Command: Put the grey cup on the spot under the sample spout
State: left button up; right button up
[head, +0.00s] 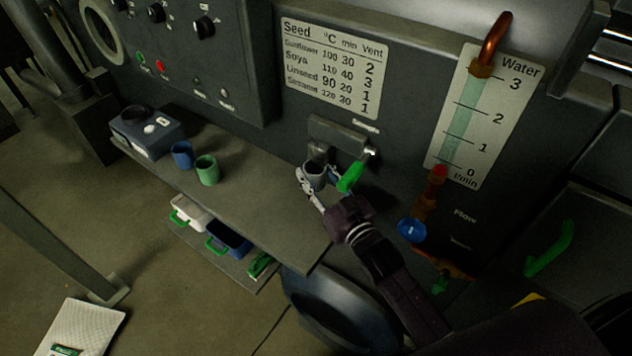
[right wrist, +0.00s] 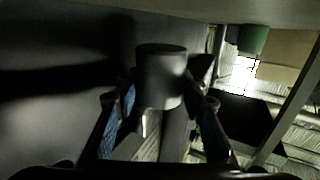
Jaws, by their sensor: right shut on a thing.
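The grey cup (head: 315,175) is at the front of the machine, just below and a little left of the sample spout (head: 370,152), close to the shelf top. My right gripper (head: 318,182) is shut on the cup, one finger on each side of it. In the right wrist view the cup (right wrist: 162,76) sits between the two fingers (right wrist: 160,102). The spot under the spout is hidden by the cup and gripper. I cannot tell whether the cup touches the shelf. My left gripper is not in view.
A green spout handle (head: 351,177) hangs right beside the gripper. A blue cup (head: 182,154), a green cup (head: 207,170) and a grey-blue device (head: 148,131) stand on the shelf (head: 262,192) to the left.

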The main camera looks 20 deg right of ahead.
aim_at(320, 190)
notch_tip(320, 190, down, 3)
jog(key=shift+r, duration=0.1)
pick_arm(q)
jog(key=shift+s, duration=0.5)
pick_arm(e)
jog(key=shift+f, duration=0.35)
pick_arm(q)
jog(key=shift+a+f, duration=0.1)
pick_arm(e)
jog(key=shift+f, duration=0.1)
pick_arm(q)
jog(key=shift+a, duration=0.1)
pick_arm(e)
jog(key=o, duration=0.8)
pick_arm(q)
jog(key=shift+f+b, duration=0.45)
jog(key=shift+b, duration=0.05)
pick_arm(e)
jog(key=s, duration=0.4)
jog(key=s+d, duration=0.1)
jog(key=s, duration=0.3)
jog(key=s+d, duration=0.1)
jog(key=s, duration=0.2)
jog(key=shift+s+d, duration=0.1)
jog(key=shift+s, duration=0.3)
